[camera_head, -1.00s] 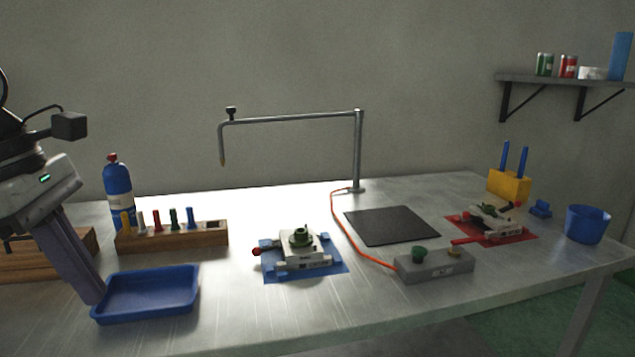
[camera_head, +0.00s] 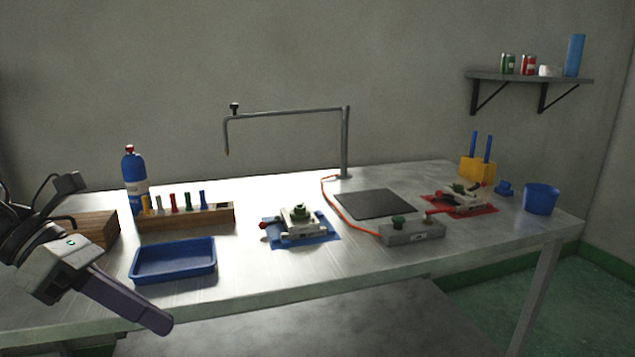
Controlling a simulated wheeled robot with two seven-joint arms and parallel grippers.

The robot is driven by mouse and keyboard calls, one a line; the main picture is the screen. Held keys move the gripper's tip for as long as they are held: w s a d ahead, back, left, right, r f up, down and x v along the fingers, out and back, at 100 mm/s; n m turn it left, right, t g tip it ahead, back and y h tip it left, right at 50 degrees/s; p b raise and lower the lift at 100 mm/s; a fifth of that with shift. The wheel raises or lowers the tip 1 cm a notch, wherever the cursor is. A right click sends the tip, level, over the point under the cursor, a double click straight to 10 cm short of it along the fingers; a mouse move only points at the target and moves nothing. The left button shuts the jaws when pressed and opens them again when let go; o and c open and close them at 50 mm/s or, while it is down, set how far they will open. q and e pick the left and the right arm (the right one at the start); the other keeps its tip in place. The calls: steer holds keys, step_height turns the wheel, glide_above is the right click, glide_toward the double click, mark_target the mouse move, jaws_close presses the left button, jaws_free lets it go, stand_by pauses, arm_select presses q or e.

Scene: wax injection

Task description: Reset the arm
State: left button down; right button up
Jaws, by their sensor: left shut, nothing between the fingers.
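My left gripper (camera_head: 160,322) comes in from the left. Its fingers are shut and empty, and they point down to the right in front of the table's front edge, below the blue tray (camera_head: 174,275). My right gripper is not in view. The blue tray sits empty at the table's front left. A white clamp fixture with a green part (camera_head: 298,221) sits on a blue mat (camera_head: 325,240) in the middle. A second fixture (camera_head: 462,199) sits on a red mat (camera_head: 487,209) at the right.
A wooden rack with coloured pegs (camera_head: 184,221) and a blue bottle (camera_head: 134,181) stand behind the tray. A grey control box (camera_head: 412,235), a black pad (camera_head: 375,204), a bent metal pipe stand (camera_head: 345,145), a yellow holder (camera_head: 477,169) and a blue cup (camera_head: 540,199) stand farther right.

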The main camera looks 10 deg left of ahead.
arm_select(q)
steer(key=w+d+f+n+t+h+p, duration=0.2)
steer(key=w+d+f+n+t+h, duration=0.3)
steer(key=n+t, duration=0.5)
step_height(320, 180, down, 13)
steer(key=a+n+t+y, duration=0.25)
steer(key=n+y, duration=0.45)
steer(key=n, duration=1.1)
steer(key=s+d+f+n+g+y+p, duration=0.1)
steer(key=s+d+f+n+g+y, duration=0.1)
steer(key=s+d+f+n, duration=0.3)
steer(key=s+d+f+n+g+y+p, duration=0.1)
steer(key=s+d+f+n+g, duration=0.3)
steer(key=s+f+n, duration=0.5)
step_height(320, 180, down, 5)
steer(key=shift+s+d+f+n+y, duration=0.1)
steer(key=shift+s+d+n+y, duration=0.2)
steer(key=shift+s+d+y, duration=0.7)
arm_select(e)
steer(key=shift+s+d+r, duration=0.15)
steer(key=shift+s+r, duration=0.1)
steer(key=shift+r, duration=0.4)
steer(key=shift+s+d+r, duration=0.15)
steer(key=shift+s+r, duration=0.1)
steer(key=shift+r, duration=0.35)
